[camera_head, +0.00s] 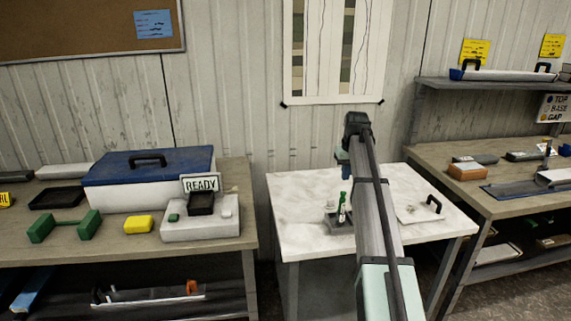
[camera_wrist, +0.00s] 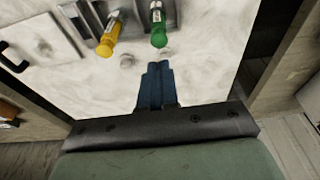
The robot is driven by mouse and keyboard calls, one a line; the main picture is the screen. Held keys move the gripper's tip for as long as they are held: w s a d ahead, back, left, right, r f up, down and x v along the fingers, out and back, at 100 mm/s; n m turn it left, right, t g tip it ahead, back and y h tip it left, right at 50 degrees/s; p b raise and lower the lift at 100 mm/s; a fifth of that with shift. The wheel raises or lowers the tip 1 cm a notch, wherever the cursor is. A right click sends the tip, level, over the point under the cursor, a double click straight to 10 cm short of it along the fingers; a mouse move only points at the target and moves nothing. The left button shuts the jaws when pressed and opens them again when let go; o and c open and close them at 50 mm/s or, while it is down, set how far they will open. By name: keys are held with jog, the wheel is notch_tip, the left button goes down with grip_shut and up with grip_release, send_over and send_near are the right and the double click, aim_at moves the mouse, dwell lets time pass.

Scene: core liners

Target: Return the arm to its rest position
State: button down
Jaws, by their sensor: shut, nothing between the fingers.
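My gripper (camera_wrist: 157,82) shows in the wrist view as dark blue fingers close together, shut with nothing between them. It is over the white-topped table (camera_wrist: 215,75). In the head view my gripper (camera_head: 344,170) is partly hidden by my own arm, which reaches over the middle table (camera_head: 300,185). A green-capped item (camera_wrist: 158,30) and an orange-yellow-capped item (camera_wrist: 111,34) stand just beyond the fingertips in the wrist view, apart from them. In the head view the green item (camera_head: 342,205) stands at a small grey holder (camera_head: 330,222).
A plate with a black handle (camera_head: 434,205) lies on the table's right. The left bench holds a blue-lidded box (camera_head: 150,175), a READY sign (camera_head: 201,184) and a yellow block (camera_head: 139,224). The right bench (camera_head: 440,155) has a shelf above. Gaps separate the tables.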

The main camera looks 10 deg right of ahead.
jog(key=s+f+n+g+h, duration=0.1)
jog(key=s+f+g, duration=0.1)
jog(key=s+f, duration=0.85)
jog(key=s+f+g+h, duration=0.15)
jog(key=s+f, duration=0.55)
jog(key=f, duration=0.7)
jog(key=s+a+f+g+y, duration=0.1)
jog(key=s+a+f, duration=0.45)
jog(key=f, duration=0.45)
jog(key=s+a+f+g+y, duration=0.1)
jog(key=s+a+f, duration=0.3)
jog(key=s+f, duration=0.45)
jog(key=s+a+f+g, duration=0.1)
jog(key=s+a+f, duration=0.2)
jog(key=s+f, duration=0.3)
jog(key=s+a+f+g, duration=0.1)
jog(key=s+a+f, duration=0.2)
jog(key=s, duration=1.1)
jog(key=s+a+f+m+g, duration=0.1)
jog(key=s+a+f, duration=0.2)
jog(key=s+f, duration=0.6)
jog(key=shift+s+a, duration=0.4)
jog(key=shift+s, duration=0.15)
